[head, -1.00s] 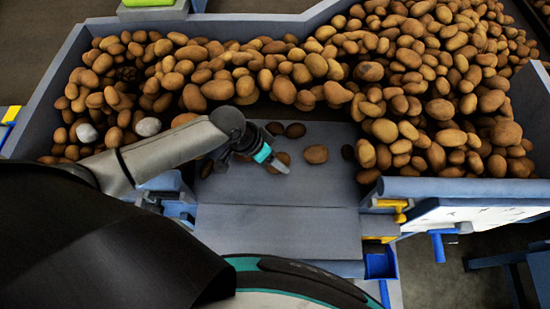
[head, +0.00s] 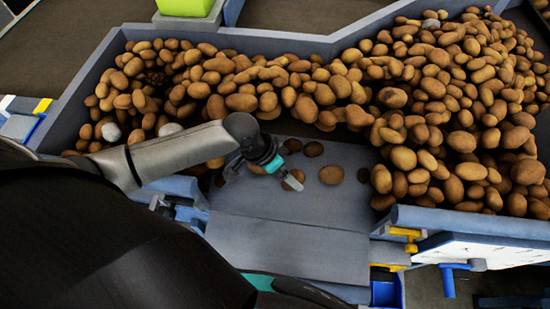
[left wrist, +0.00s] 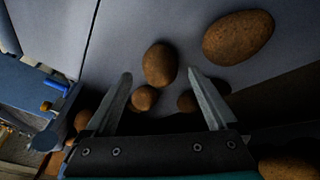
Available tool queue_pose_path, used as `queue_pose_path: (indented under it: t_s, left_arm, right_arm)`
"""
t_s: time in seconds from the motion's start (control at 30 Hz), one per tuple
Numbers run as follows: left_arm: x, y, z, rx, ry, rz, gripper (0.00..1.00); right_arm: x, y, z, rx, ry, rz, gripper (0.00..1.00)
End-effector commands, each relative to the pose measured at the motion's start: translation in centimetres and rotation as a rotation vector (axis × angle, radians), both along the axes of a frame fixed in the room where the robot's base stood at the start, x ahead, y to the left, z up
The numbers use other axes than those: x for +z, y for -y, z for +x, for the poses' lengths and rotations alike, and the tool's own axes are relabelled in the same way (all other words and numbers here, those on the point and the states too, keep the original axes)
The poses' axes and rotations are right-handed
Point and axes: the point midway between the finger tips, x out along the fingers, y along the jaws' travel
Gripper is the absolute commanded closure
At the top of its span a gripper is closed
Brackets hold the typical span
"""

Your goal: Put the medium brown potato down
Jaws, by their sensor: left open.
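Several brown potatoes lie on the grey sorting plate (head: 335,207). My left gripper (head: 263,179) is over the plate's left part, its jaws spread apart and empty. In the left wrist view, a medium brown potato (left wrist: 160,63) rests on the plate between and just beyond the fingertips of the open gripper (left wrist: 161,76), touching neither. Smaller potatoes (left wrist: 144,98) lie behind it, and a larger one (left wrist: 238,37) lies to the right. In the head view, a potato (head: 331,175) lies right of the gripper. The fingers partly cover other potatoes. My right gripper is out of view.
A big heap of potatoes (head: 440,110) fills the blue-grey bin (head: 290,40) behind and right of the plate. Two pale lumps (head: 111,132) lie at the left. The plate's front half is bare. A blue bin (head: 384,293) sits at its front right.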

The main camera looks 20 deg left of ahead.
Motion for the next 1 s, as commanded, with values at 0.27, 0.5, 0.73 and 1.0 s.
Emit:
queue_pose_path:
  t_s: [0.27, 0.5, 0.73, 1.0]
  left_arm:
    - [5.3, -2.2, -1.2, -0.001, 0.002, 0.002, 0.09]
    - [8.0, -3.3, -1.9, 0.000, 0.000, 0.000, 0.09]
    - [8.5, -3.5, -2.0, 0.000, -0.002, 0.000, 0.09]
    - [8.4, -3.5, -2.0, 0.003, 0.000, -0.001, 0.09]
  right_arm:
    - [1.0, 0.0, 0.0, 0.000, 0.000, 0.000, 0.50]
    - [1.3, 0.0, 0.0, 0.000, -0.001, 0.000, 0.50]
    - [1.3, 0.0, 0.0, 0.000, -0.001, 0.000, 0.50]
    - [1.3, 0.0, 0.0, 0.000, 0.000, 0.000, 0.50]
